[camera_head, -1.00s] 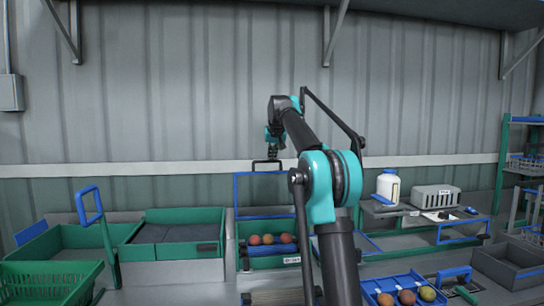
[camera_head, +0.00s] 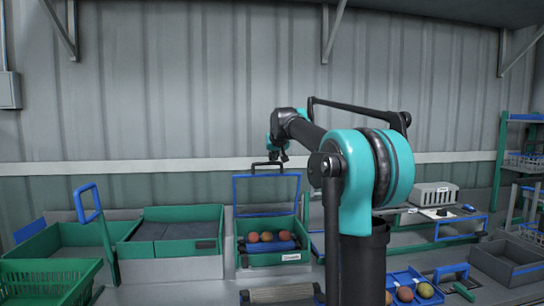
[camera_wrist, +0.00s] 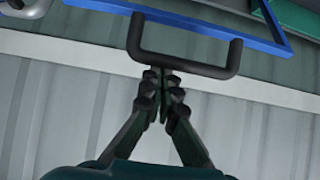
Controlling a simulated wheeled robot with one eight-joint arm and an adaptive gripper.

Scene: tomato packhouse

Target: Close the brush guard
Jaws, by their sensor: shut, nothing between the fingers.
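The brush guard, a blue-framed panel (camera_head: 267,176), stands raised at the back of a green brush unit (camera_head: 268,259). A black handle (camera_head: 266,165) sits on its top edge. In the wrist view the handle (camera_wrist: 185,62) spans the upper middle, with the blue frame (camera_wrist: 200,16) behind it. My gripper (camera_head: 281,157) is at the handle's right end in the head view. In the wrist view my gripper's fingertips (camera_wrist: 161,76) are together and empty, close to the handle's crossbar. I cannot tell whether they touch it.
Several tomatoes (camera_head: 267,237) lie in the brush unit under the raised guard. A green bin with dark panels (camera_head: 180,250) stands to its left. A blue tray of fruit (camera_head: 412,275) is at the front right, partly behind my arm. The wall behind is clear.

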